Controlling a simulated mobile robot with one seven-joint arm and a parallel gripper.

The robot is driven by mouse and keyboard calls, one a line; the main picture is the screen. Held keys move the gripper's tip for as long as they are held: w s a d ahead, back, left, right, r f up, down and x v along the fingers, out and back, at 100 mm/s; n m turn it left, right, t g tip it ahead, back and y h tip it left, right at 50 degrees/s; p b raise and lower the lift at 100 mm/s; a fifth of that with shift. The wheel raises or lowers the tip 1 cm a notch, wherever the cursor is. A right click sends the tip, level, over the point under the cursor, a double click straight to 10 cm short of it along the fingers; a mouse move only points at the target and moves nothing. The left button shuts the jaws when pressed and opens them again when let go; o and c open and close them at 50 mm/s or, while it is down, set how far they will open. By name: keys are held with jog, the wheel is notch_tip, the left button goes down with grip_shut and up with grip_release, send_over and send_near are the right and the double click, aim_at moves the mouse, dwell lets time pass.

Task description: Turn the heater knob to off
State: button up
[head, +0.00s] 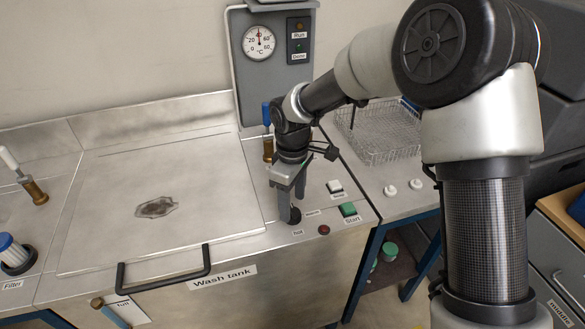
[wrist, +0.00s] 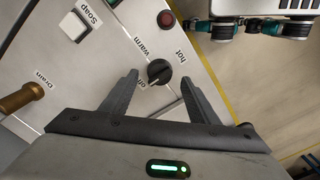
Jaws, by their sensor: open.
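The heater knob (wrist: 159,71) is a round black dial in the wrist view, with the labels off, warm and hot around it. I cannot tell for sure which label its pointer faces. My gripper (wrist: 160,77) is open, with one finger on each side of the knob. I see a gap between each finger and the knob, and cannot tell how far down the tips reach. In the head view my gripper (head: 291,204) points down at the panel right of the wash tank lid, with the knob mostly hidden by the fingers.
A red lamp (head: 323,230), the green Start button (head: 348,209) and a white Soap switch (head: 335,187) sit close by on the panel. A brass Drain valve (wrist: 18,98) is at the wrist view's left. The lid (head: 215,185) has a black handle (head: 165,280). A wire basket (head: 380,132) stands behind right.

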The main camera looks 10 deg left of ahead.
aim_at(292, 209)
notch_tip(292, 209, up, 14)
jog(key=p, duration=0.1)
jog(key=shift+r, duration=0.1)
dwell(0.4)
